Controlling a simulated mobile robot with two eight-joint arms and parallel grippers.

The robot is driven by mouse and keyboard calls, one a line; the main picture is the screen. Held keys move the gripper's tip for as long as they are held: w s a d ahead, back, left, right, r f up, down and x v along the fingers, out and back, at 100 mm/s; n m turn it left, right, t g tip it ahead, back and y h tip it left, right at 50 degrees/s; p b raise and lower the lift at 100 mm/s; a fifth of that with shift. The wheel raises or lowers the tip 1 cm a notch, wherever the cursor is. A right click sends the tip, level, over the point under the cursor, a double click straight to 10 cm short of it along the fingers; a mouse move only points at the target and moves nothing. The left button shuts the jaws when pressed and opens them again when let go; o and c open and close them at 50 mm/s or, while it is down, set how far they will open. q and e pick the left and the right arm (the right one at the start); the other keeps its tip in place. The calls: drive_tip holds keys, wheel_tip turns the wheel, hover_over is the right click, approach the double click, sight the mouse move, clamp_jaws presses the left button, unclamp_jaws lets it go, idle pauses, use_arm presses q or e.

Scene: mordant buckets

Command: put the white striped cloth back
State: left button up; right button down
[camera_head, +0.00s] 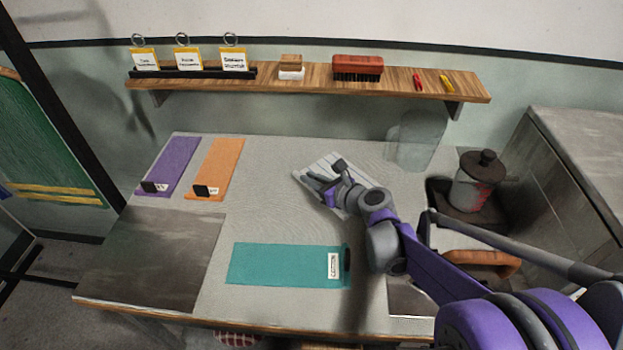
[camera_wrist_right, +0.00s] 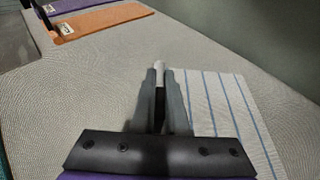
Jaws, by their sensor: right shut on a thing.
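The white striped cloth (camera_head: 322,164) lies on the table, partly hidden by my right gripper in the head view. In the right wrist view the cloth (camera_wrist_right: 232,112) lies flat with thin blue stripes, to the right of the fingers and reaching behind them. My right gripper (camera_head: 328,184) is over the cloth's left part; in the right wrist view its fingers (camera_wrist_right: 160,72) are close together, shut on the cloth near its edge. The exact pinch between the fingertips is hard to see. My left gripper is not in view.
A purple mat (camera_head: 172,160), an orange mat (camera_head: 219,162) and a teal mat (camera_head: 285,264), each with a label, lie on the table. A clear container (camera_head: 415,140) stands behind right. A lidded pot (camera_head: 478,185) is at right. A wooden shelf (camera_head: 300,80) runs along the wall.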

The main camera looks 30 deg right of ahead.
drive_tip(key=shift+f, duration=0.15)
drive_tip(key=c, duration=0.9)
unclamp_jaws()
drive_tip(key=shift+s+r, duration=0.2)
drive_tip(key=shift+r, duration=0.1)
wheel_tip(320, 180, up, 4)
drive_tip(key=p, duration=0.1)
hover_over(342, 212)
